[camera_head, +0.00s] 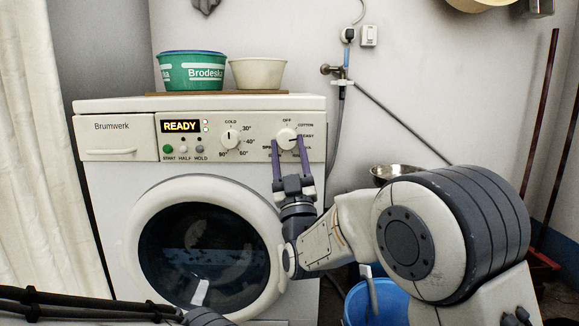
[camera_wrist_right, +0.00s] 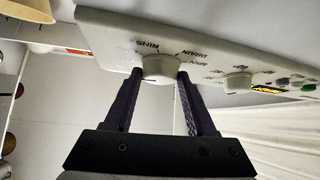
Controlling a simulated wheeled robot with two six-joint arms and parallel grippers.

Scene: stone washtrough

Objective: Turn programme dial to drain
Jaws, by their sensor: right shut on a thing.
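The programme dial (camera_head: 286,136) is a round cream knob at the right end of the washing machine's control panel, with printed programme names around it. My right gripper (camera_head: 287,146) reaches it from below, one dark finger on each side, shut on the knob. In the right wrist view the dial (camera_wrist_right: 161,68) sits between the tips of the gripper (camera_wrist_right: 157,80), with upside-down lettering, including DRAIN, beyond it. I cannot clearly read where its pointer stands.
The washing machine (camera_head: 107,165) has a READY display (camera_head: 181,126), a temperature dial (camera_head: 230,139) and a round door (camera_head: 205,255). A green tub (camera_head: 190,72) and a cream bowl (camera_head: 257,73) stand on top. A blue bucket (camera_head: 375,302) is below my right arm.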

